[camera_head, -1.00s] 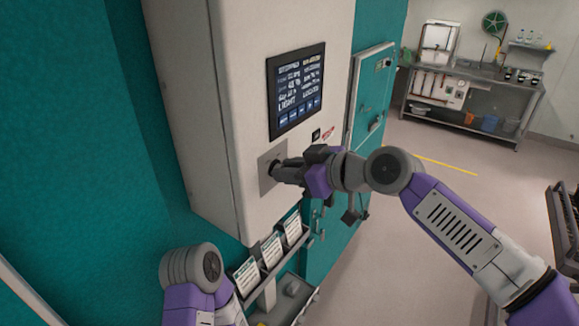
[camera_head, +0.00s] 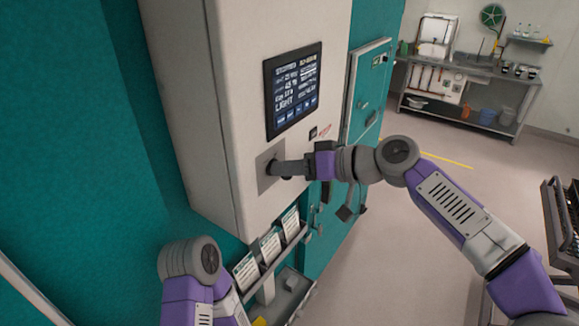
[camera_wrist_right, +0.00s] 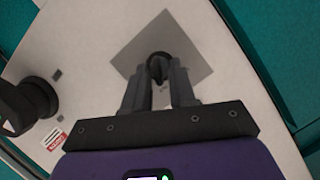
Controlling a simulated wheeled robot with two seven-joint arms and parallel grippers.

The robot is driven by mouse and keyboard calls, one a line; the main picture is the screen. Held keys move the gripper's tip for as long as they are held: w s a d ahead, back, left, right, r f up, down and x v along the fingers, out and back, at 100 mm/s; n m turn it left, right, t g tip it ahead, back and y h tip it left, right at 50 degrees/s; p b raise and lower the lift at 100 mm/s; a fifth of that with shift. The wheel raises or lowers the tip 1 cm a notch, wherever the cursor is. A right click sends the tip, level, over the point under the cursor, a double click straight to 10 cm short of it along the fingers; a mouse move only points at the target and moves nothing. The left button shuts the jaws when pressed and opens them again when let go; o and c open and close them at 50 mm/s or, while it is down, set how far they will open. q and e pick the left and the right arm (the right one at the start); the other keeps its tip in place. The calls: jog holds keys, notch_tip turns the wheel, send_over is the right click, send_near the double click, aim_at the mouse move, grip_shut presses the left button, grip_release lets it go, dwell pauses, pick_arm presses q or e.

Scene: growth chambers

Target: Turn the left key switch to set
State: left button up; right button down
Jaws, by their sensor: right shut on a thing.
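The key switch has a grey square plate (camera_head: 263,172) on the front of the white control cabinet (camera_head: 215,110), below the display. My right gripper (camera_head: 278,168) is at this plate, with its fingers closed around the dark key of the switch. In the right wrist view, the key (camera_wrist_right: 158,66) shows as a dark rounded piece between the two fingertips, in front of the grey plate (camera_wrist_right: 185,45). The fingers hide most of the key and any position marks. My left arm shows at the lower left; its gripper is out of the frame.
A lit display (camera_head: 294,90) is above the switch. Card holders (camera_head: 270,247) on a rail are below it. A teal door (camera_head: 366,100) stands to the right. A steel bench (camera_head: 465,90) is at the back, with open floor before it.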

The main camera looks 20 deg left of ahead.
dwell(0.4)
jog(key=c, duration=1.3)
grip_release()
jog(key=shift+o, duration=0.2)
jog(key=shift+d, duration=0.1)
jog(key=b+v, duration=0.1)
jog(key=v, duration=0.6)
jog(key=shift+d+b, duration=0.2)
jog(key=shift+b, duration=0.15)
jog(key=shift+r, duration=0.15)
